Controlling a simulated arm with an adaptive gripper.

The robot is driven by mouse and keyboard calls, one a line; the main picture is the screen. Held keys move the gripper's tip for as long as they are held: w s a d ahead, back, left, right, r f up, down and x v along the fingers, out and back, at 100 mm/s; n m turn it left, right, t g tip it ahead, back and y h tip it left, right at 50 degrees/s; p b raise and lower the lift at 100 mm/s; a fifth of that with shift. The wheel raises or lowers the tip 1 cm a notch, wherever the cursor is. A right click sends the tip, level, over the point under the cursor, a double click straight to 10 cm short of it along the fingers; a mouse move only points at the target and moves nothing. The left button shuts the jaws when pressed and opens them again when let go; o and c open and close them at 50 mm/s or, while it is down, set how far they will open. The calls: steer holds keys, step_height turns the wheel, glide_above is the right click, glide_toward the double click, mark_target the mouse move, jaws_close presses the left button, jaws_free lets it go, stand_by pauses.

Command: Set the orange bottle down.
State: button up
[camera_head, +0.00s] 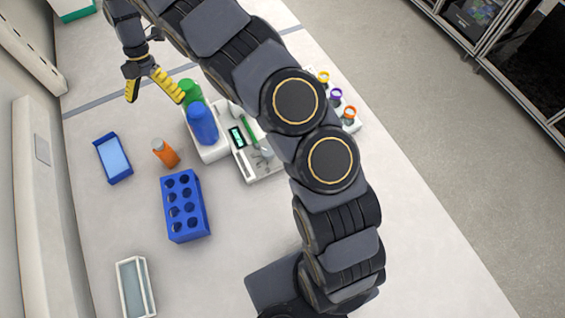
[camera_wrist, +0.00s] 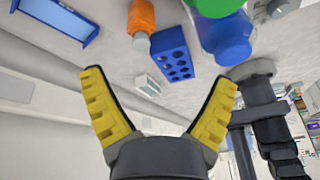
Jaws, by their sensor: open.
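The orange bottle (camera_head: 165,152) stands on the table between the blue tray and the blue rack, with nothing touching it. It also shows in the wrist view (camera_wrist: 141,22), near the top, beyond my fingertips. My gripper (camera_head: 154,90) has its yellow fingers spread apart and empty, above and behind the bottle and clear of it. In the wrist view, my gripper (camera_wrist: 160,88) shows a wide gap between the fingers.
A blue tray (camera_head: 103,170) lies left of the bottle. A blue rack with holes (camera_head: 185,205) stands in front of it. Blue (camera_head: 203,125) and green (camera_head: 190,90) bottles stand in a white holder to the right. A pale tray (camera_head: 121,290) lies at front left.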

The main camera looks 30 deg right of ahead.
steer(key=d+r+m, duration=0.1)
steer(key=r+m, duration=0.1)
steer(key=s+d+r+m, duration=0.1)
steer(key=d+r+m, duration=0.1)
steer(key=s+d+r+m, duration=0.1)
steer(key=d, duration=0.1)
steer(key=shift+s+d+r+m+t+h, duration=0.2)
steer(key=shift+d+r+m+t+h, duration=0.1)
steer(key=shift+r+m+h, duration=0.1)
steer(key=s+d+r+m+t, duration=0.1)
steer(key=s+d+r+m, duration=0.35)
steer(key=s+m, duration=0.4)
steer(key=s+d+r+m, duration=0.45)
steer(key=s+m, duration=0.25)
steer(key=s, duration=0.2)
steer(key=s+f+m, duration=0.1)
steer(key=s+m, duration=0.6)
steer(key=s, duration=0.6)
steer(key=shift+t+h, duration=0.3)
steer(key=shift+h, duration=0.1)
